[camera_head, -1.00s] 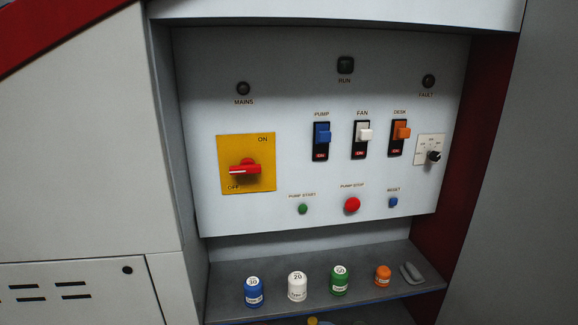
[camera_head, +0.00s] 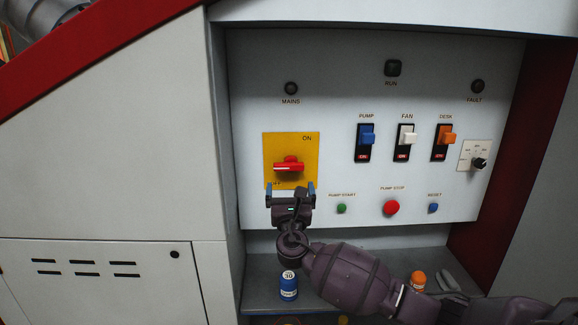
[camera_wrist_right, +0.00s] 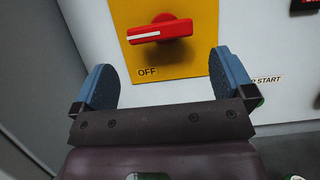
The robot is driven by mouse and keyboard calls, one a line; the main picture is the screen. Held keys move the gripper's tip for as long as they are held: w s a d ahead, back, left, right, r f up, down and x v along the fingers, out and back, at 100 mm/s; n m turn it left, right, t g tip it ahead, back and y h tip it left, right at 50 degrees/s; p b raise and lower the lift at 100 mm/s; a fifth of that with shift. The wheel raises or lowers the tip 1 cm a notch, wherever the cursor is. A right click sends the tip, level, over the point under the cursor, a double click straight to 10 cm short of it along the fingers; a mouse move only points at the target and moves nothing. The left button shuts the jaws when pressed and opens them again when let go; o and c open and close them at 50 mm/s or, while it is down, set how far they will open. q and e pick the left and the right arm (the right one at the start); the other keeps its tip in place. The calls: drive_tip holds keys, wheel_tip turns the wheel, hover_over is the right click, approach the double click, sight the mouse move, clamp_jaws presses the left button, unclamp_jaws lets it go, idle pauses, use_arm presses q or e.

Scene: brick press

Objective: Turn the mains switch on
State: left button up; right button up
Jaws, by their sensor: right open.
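The mains switch is a red rotary handle (camera_head: 288,165) on a yellow plate (camera_head: 309,151) at the panel's left. The handle lies about level, its white-marked end pointing left, near the OFF label. It also shows in the right wrist view (camera_wrist_right: 160,29), beyond the fingers. My right gripper (camera_head: 290,190) is open and empty, just below the handle and apart from it. In the right wrist view its two blue fingers (camera_wrist_right: 161,80) stand wide apart, with the OFF label between them. My left gripper is not in view.
The mains lamp (camera_head: 291,88) above is dark. Pump (camera_head: 367,136), fan (camera_head: 406,138) and desk (camera_head: 445,137) switches sit to the right. The green pump start button (camera_head: 341,208) is close right of my gripper. A blue pot (camera_head: 288,286) stands on the shelf below; my arm hides others.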

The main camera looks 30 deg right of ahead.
sight(289, 169)
use_arm(q)
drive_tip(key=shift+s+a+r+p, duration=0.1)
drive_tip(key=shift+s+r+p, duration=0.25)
drive_tip(key=shift+p, duration=0.35)
use_arm(e)
drive_tip(key=x, duration=0.9)
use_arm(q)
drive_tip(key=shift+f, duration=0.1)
use_arm(e)
drive_tip(key=shift+c, duration=0.5)
drive_tip(key=c, duration=0.5)
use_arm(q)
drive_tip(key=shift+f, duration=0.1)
